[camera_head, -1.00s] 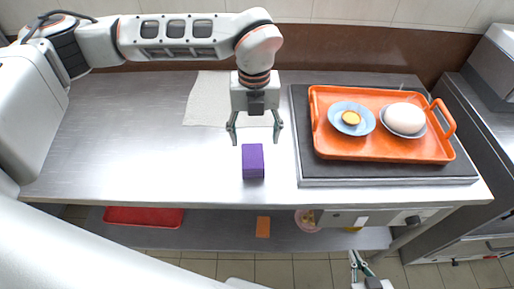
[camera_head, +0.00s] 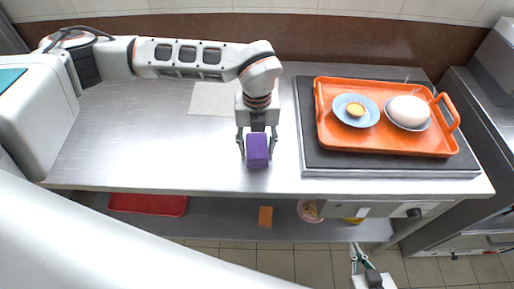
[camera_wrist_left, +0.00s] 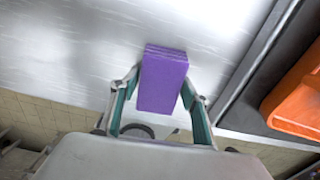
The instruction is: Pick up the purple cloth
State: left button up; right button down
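The purple cloth (camera_head: 257,151) is a folded, block-like bundle on the steel table, near its front edge. My left gripper (camera_head: 257,148) is down over it, with one finger on each side. In the left wrist view the cloth (camera_wrist_left: 162,80) stands between the two fingertips (camera_wrist_left: 160,82), which appear to press its sides. The cloth looks still at table level. My right gripper (camera_head: 358,258) shows only in part at the bottom of the head view, low in front of the table; its opening is unclear.
An orange tray (camera_head: 330,140) with an egg (camera_head: 409,110) and a small blue dish (camera_head: 343,116) lies on a dark plate to the right. A pale cloth (camera_head: 212,100) lies behind the gripper. A red tray (camera_head: 148,204) is on the lower shelf. The table's left is clear.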

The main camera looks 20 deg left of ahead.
aim_at(257, 144)
pick_arm(q)
jog(key=c, duration=0.5)
notch_tip(257, 144, up, 20)
jog(key=shift+r, duration=0.1)
dwell(0.4)
jog(key=o, duration=0.6)
jog(key=c, duration=0.4)
